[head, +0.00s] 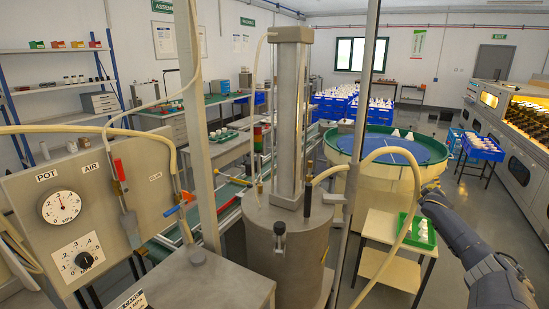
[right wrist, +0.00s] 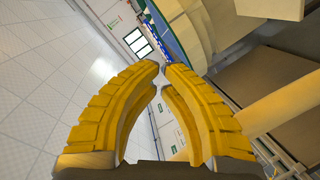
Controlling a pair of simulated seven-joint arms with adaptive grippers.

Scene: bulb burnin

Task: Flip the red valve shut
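My right gripper (head: 434,190) is at the right of the head view, far from the panel, above a small side table. In the right wrist view its yellow fingers (right wrist: 161,67) come almost together at the tips, with nothing visible between them. My left gripper is not in view.
A grey pressure pot (head: 288,240) with a tall column stands in the middle. Pale hoses (head: 421,187) arch around it. A thin upright post (head: 200,130) stands just right of the panel. A green tray (head: 417,230) with white items lies on the side table (head: 380,226).

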